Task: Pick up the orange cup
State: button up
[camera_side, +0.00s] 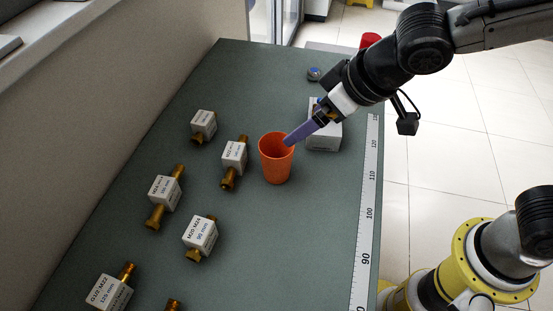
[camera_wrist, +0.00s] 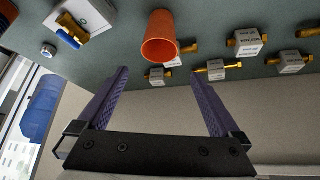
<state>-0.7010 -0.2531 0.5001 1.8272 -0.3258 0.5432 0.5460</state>
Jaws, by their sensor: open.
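The orange cup (camera_side: 276,160) stands upright and looks empty on the grey-green table, with its open rim facing up in the side view. It also shows in the wrist view (camera_wrist: 160,38), beyond the fingertips and roughly between them. My gripper (camera_side: 290,140) comes in from the upper right in the side view, its purple fingers angled down at the cup's right rim. In the wrist view my gripper (camera_wrist: 162,78) has its two purple fingers spread wide with nothing between them. Whether a fingertip touches the cup cannot be told.
Several brass fittings with white labelled blocks, such as this one (camera_side: 234,157), stand left of and in front of the cup. A white box (camera_side: 324,134) is behind the cup to the right. A ruler strip (camera_side: 369,200) runs along the table's right edge.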

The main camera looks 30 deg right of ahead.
send_near(276, 146)
jog(key=a+f, duration=0.1)
jog(key=w+a+f, duration=0.1)
jog(key=f, duration=0.1)
jog(key=w+a+f, duration=0.1)
jog(key=f, duration=0.1)
jog(key=shift+w+a, duration=0.2)
jog(key=shift+a, duration=0.05)
jog(key=c, duration=1)
jog(key=shift+r, duration=0.1)
jog(key=shift+c, duration=0.2)
jog(key=shift+r, duration=0.1)
